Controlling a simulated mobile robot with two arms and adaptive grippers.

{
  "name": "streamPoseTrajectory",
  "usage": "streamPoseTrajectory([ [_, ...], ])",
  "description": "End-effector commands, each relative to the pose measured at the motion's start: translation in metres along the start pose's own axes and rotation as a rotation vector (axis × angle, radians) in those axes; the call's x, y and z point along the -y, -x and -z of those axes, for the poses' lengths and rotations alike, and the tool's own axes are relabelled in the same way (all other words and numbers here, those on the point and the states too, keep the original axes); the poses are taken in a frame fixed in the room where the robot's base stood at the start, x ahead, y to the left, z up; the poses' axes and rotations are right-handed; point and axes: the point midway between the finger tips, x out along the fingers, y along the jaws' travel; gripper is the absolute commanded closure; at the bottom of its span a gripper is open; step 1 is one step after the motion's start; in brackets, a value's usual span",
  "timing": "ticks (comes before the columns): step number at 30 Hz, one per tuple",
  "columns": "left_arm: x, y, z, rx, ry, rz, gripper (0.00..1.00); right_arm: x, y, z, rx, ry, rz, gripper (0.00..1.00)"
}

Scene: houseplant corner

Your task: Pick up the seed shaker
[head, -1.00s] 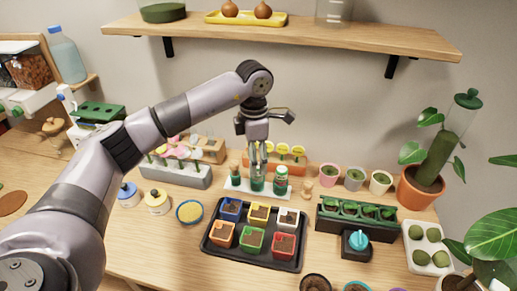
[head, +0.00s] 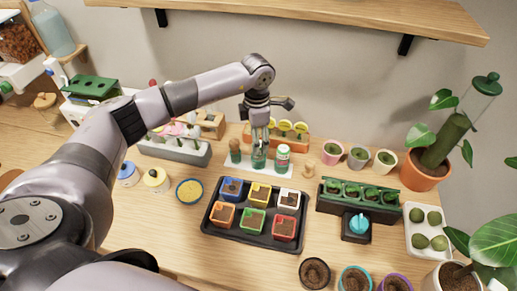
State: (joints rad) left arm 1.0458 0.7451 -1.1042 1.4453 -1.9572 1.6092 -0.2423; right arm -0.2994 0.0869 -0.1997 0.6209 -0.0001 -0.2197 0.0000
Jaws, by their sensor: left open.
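A white tray (head: 247,168) at the back of the table holds small containers in a row. The middle one is a green jar (head: 259,162). My right gripper is out of view.
A black tray (head: 212,240) of coloured seedling pots lies in front. A yellow-topped wooden rack (head: 299,142) stands behind, a grey planter (head: 190,153) left. A dark green planter (head: 383,209) and a potted plant (head: 424,178) stand right. A shelf (head: 330,17) hangs above.

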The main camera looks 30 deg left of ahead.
Motion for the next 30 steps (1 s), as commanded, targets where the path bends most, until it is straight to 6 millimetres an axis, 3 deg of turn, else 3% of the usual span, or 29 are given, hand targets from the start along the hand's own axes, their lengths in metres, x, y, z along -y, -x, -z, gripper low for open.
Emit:
streamPoseTrajectory([
  [4, 0.008, -0.018, -0.002, -0.005, -0.002, 0.005, 0.45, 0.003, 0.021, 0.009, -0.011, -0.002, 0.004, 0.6],
  [9, 0.006, -0.04, -0.003, -0.001, 0.0, 0.002, 0.45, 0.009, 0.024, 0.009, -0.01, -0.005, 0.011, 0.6],
  [17, 0.006, -0.044, -0.003, 0.0, -0.001, 0.0, 0.45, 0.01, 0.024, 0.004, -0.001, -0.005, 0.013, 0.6],
  [30, 0.006, -0.043, -0.003, 0.0, -0.001, 0.0, 0.74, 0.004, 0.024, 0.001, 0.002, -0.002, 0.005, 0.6],
])
